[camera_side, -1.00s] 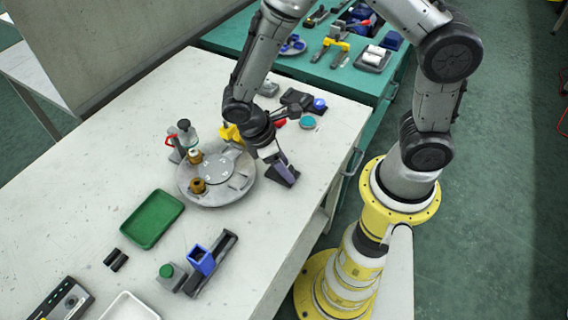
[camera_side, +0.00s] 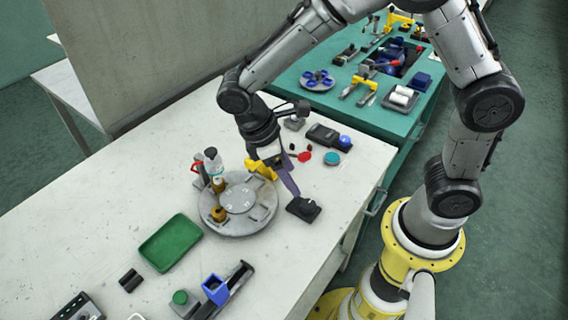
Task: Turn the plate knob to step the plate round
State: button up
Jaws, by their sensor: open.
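The round grey plate (camera_side: 262,213) lies on the white bench, with a paler numbered disc (camera_side: 238,197) at its middle. Brass-coloured parts (camera_side: 219,214) stand at its left side. A small black unit (camera_side: 303,208), which looks like the plate knob, sits just right of the plate. My gripper (camera_side: 279,165) points down over the plate's back right edge, above and to the left of the black unit. It is open and looks empty. A purple strip (camera_side: 289,182) runs between it and the black unit; I cannot tell what it belongs to. The fingertips are small and partly hidden.
A yellow part (camera_side: 262,168) stands close behind the plate, beside my gripper. A green tray (camera_side: 170,242) lies left, a blue holder (camera_side: 215,290) in front. Red (camera_side: 304,157) and teal (camera_side: 331,159) discs lie behind right.

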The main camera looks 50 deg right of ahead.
jog(key=shift+v, duration=1.5)
jog(key=s+d+r+m+t+y, duration=0.2)
jog(key=s+d+r+m+t, duration=0.15)
jog(key=d+r, duration=0.55)
jog(key=s+r+m+t+y, duration=0.1)
jog(key=s+r+m+t, duration=0.1)
jog(key=s+m+t, duration=0.3)
jog(key=s, duration=0.4)
jog(key=shift+s+d+r, duration=0.15)
jog(key=shift+d+r, duration=0.05)
jog(key=shift+d, duration=0.1)
jog(key=shift+m, duration=0.25)
